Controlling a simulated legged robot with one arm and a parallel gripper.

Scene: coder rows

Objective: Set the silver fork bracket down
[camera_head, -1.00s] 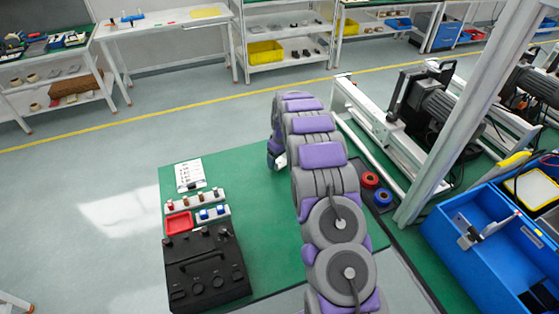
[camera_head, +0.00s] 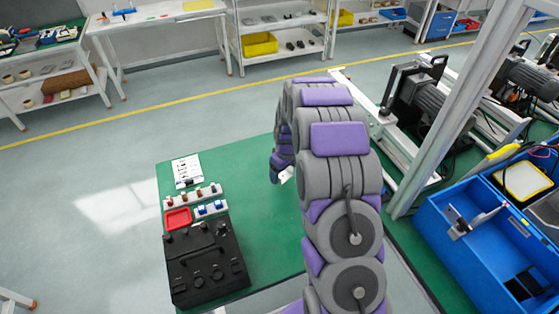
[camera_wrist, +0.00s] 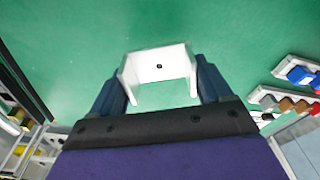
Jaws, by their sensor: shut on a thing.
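The silver fork bracket (camera_wrist: 158,64) is a pale U-shaped piece with a small dark hole in its middle. It sits between the two dark fingers of my gripper (camera_wrist: 160,88) in the wrist view, and the fingers are shut on its sides. Behind it in that view is the green work surface (camera_wrist: 230,30). In the head view my purple and grey arm covers most of my gripper. A small pale part of the bracket (camera_head: 287,174) shows beside the arm, over the green surface. The gap between bracket and surface cannot be judged.
A black control box (camera_head: 205,265), a red tray (camera_head: 178,219), a paper sheet (camera_head: 186,171) and small coloured parts on white strips (camera_head: 210,208) occupy the left of the green surface. A blue bin (camera_head: 470,262) and a silver post (camera_head: 445,120) stand at right. Green between is clear.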

